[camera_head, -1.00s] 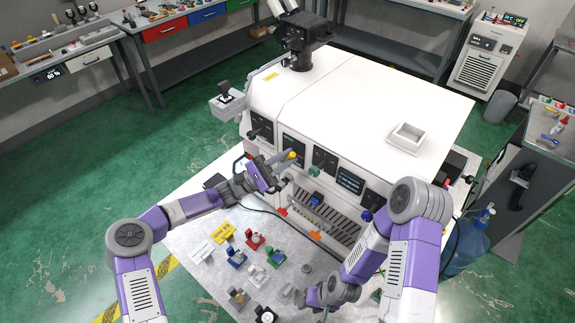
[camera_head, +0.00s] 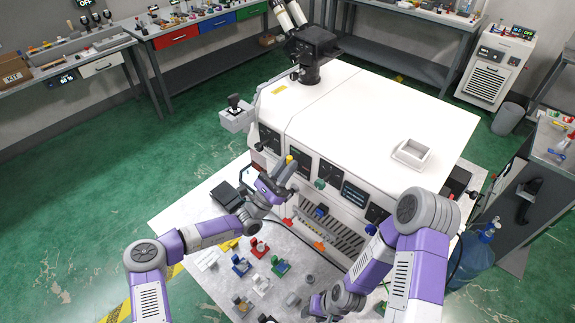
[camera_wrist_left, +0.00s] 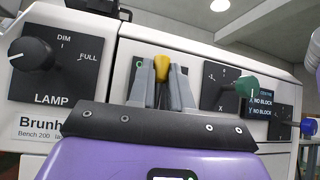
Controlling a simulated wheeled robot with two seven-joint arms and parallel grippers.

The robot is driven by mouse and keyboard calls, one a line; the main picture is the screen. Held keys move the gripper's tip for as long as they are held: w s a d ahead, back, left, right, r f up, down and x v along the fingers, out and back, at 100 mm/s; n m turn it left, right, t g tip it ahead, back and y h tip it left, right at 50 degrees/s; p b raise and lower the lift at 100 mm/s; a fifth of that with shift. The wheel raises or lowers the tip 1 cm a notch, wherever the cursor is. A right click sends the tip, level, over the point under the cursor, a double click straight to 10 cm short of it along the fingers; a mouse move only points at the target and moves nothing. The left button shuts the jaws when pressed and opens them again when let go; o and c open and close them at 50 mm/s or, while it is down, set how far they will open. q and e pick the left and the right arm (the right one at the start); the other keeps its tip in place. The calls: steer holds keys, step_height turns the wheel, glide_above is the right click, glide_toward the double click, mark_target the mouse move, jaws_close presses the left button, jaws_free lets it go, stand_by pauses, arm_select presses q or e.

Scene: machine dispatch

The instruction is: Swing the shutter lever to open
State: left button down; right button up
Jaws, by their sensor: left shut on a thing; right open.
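The shutter lever has a yellow knob (camera_head: 290,158) and stands out from the machine's front panel. In the left wrist view its yellow knob (camera_wrist_left: 161,66) points up between the fingers. My left gripper (camera_head: 284,170) is shut on the lever; its two grey fingers (camera_wrist_left: 162,90) flank it in the left wrist view. The dark plate behind the lever is mostly hidden, so its markings cannot be read. My right gripper (camera_head: 320,303) is open, low over the table near the picture's bottom edge, away from the lever.
The white machine (camera_head: 375,110) fills the middle. Red (camera_head: 259,247), blue (camera_head: 240,265) and green (camera_head: 280,265) parts stand on the table below.

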stand_by(0.4)
arm_select(q)
steer(key=c, duration=1.1)
jaws_free()
steer(key=shift+a, duration=0.1)
steer(key=shift+o, duration=0.2)
arm_select(e)
steer(key=shift+f+b, duration=0.75)
steer(key=shift+b, duration=0.05)
arm_select(q)
steer(key=v, duration=0.7)
steer(key=shift+f, duration=0.2)
steer(key=shift+s+a, duration=0.1)
